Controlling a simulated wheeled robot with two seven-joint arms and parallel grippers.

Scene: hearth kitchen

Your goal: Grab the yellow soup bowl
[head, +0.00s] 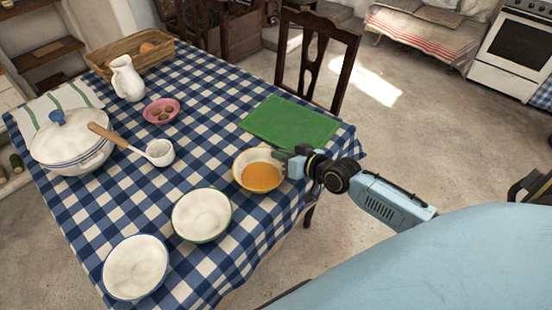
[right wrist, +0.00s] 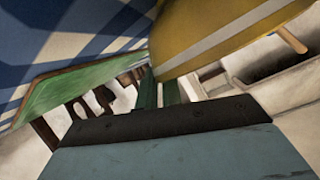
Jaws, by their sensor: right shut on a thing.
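The yellow soup bowl (head: 240,181) is near the right edge of the checked table, with orange soup in it and a pale yellow rim. My right gripper (head: 287,163) is at its right side, shut on the rim. In the right wrist view the bowl's yellow outer wall with a pale band (right wrist: 205,30) fills the top, right at the fingers (right wrist: 160,93). The bowl looks about level. I cannot tell whether its base touches the cloth. My left gripper is not in view.
A green board (head: 290,122) lies just behind the bowl. A green-rimmed bowl (head: 201,215) and a blue-rimmed bowl (head: 136,267) stand to the left. A ladle (head: 158,152), pink dish (head: 162,111), tureen (head: 70,145) and white jug (head: 127,78) are farther left. A chair (head: 316,55) stands behind.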

